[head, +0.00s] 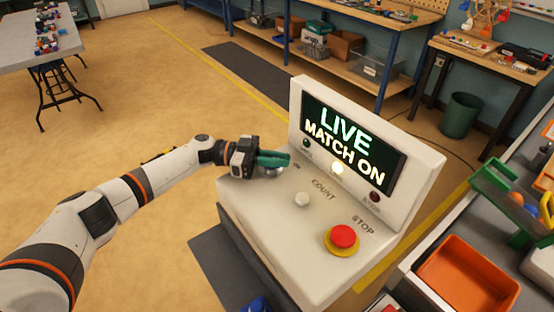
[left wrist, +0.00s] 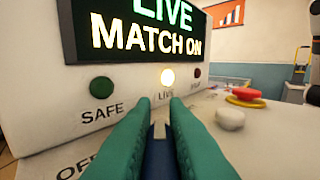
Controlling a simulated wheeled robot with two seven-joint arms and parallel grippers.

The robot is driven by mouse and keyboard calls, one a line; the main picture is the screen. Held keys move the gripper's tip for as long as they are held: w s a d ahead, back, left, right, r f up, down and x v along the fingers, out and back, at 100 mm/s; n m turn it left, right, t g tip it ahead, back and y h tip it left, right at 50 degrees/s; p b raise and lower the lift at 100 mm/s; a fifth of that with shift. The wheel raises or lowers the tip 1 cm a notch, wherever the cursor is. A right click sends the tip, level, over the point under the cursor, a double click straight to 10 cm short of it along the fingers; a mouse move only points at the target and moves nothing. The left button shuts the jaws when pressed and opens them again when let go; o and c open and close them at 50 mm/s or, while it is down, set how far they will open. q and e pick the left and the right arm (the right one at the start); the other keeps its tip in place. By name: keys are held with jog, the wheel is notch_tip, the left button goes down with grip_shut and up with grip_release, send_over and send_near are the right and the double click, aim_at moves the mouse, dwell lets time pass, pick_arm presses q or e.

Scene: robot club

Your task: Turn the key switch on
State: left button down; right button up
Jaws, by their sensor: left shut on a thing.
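The key switch (head: 268,172) sits on the left part of the white control console (head: 262,202), mostly hidden by my left gripper. My left gripper (head: 285,160) has green fingers and is shut on the key of that switch. In the left wrist view the fingers (left wrist: 160,112) stand close together, with a small pale piece between them and a dark blue part below. The console display (head: 345,143) reads "LIVE MATCH ON". The middle lamp (head: 337,168) is lit; the SAFE lamp (left wrist: 102,85) and the STOP lamp are dark. My right gripper is out of view.
A white COUNT knob (head: 302,200) and a red STOP button (head: 343,236) on a yellow base are on the console top, right of my gripper. An orange tray (head: 468,281) is on the bench at right. The floor at left is open.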

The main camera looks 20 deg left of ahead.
pick_arm(q)
jog(key=c, duration=1.4)
grip_release()
jog(key=shift+d, duration=0.1)
jog(key=shift+c, duration=0.2)
jog(key=shift+a+f, duration=0.1)
jog(key=shift+a, duration=0.45)
jog(key=s+a+b, duration=0.1)
jog(key=a+b, duration=0.2)
jog(key=a, duration=0.8)
jog(key=shift+s, duration=0.1)
